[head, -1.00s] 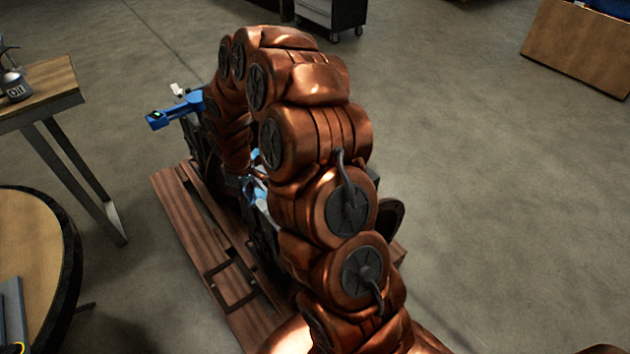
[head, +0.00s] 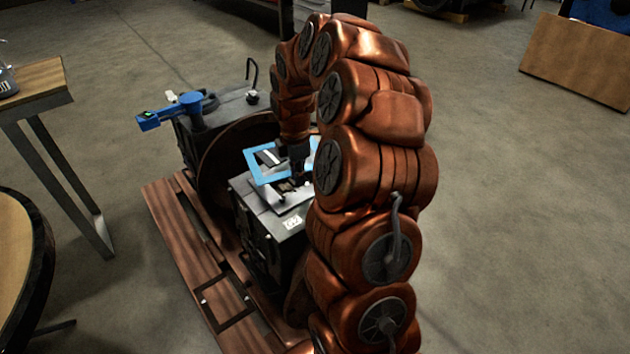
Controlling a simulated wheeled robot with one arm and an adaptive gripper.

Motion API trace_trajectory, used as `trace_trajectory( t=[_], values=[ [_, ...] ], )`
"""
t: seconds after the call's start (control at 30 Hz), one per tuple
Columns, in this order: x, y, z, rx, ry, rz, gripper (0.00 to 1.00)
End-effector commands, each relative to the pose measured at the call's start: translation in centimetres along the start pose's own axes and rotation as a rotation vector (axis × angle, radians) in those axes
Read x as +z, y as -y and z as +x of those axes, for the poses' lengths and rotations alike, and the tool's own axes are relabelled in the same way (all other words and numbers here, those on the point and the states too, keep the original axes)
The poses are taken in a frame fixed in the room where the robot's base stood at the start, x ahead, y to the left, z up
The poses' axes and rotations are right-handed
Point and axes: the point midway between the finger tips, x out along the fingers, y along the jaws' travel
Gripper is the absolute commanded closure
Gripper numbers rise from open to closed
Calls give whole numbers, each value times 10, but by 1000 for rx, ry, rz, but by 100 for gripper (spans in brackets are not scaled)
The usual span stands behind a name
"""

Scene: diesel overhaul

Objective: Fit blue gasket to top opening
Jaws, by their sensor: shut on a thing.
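The blue gasket (head: 262,178) is a thin square frame, seen above the top of the dark engine block (head: 262,232). My gripper (head: 298,172) is shut on the gasket's right side. The gasket looks slightly tilted, and I cannot tell whether it touches the block. The block's top has a light grey plate (head: 268,212) below the gasket. The top opening is partly visible through and beside the frame, with the gripper hiding some of it. My copper-coloured arm arches over from the right and hides the block's right side.
The engine stands on a reddish wooden pallet (head: 185,245). A blue tool-like part (head: 180,110) sticks out at the engine's back left. A wood-topped table (head: 35,85) and a round table (head: 20,260) stand at left. The floor at right is clear up to a wooden crate (head: 575,60).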

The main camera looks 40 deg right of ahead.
Motion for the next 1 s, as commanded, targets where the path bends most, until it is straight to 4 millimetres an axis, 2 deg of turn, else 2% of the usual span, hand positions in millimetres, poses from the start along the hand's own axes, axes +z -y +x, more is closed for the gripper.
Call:
trace_trajectory(
  t=[0.03,0.2,0.4,0.67,1.0],
  values=[
    [8,1,4,5,-2,-34,100],
    [28,8,2,2,-9,-156,100],
    [40,12,-1,5,-13,-237,100],
    [42,14,4,2,-15,-255,100],
    [41,15,38,0,-17,-254,100]
  ],
)
